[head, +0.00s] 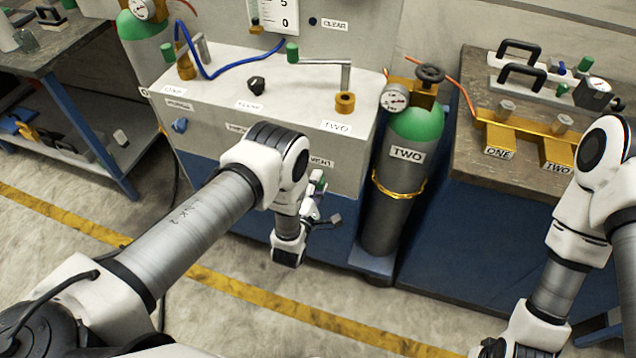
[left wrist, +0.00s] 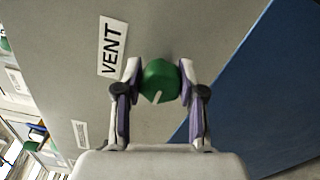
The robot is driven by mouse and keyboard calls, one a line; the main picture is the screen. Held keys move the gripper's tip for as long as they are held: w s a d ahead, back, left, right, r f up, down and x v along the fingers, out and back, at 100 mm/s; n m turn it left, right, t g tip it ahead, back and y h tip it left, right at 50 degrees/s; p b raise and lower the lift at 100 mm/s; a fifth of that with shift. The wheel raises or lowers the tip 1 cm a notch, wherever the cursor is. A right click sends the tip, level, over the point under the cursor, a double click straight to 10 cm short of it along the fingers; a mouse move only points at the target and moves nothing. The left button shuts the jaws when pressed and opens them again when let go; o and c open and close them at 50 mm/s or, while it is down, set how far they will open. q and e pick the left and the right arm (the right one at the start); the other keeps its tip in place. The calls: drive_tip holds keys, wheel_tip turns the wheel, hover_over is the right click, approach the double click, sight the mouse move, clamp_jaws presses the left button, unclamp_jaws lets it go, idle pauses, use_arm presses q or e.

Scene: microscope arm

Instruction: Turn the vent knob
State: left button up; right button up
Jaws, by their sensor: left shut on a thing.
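The green vent knob (left wrist: 160,80) sits on the grey panel beside the VENT label (left wrist: 112,47) in the left wrist view. A white mark shows on the knob, near its lower edge in that view. My left gripper (left wrist: 158,82) is shut on the knob, with one finger on each side of it. In the head view my left gripper (head: 317,192) is at the front of the cabinet, partly hidden by my own arm, and the VENT label (head: 321,162) shows just above it. My right arm hangs at the lower right, its gripper out of frame.
A grey cylinder (head: 402,178) labelled TWO, with a green top, stands right of the cabinet (head: 225,105). A workbench (head: 470,165) with gold blocks and black handles is at the right. Open floor (head: 215,325) lies in front, with a yellow line.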

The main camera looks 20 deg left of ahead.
use_arm(q)
drive_tip(key=o, duration=1.1)
drive_tip(key=shift+a, duration=0.1)
drive_tip(key=shift+o, duration=0.2)
drive_tip(key=shift+s, duration=0.1)
drive_tip(key=s, duration=0.7)
drive_tip(key=shift+s, duration=0.2)
drive_tip(key=shift+w+a, duration=0.1)
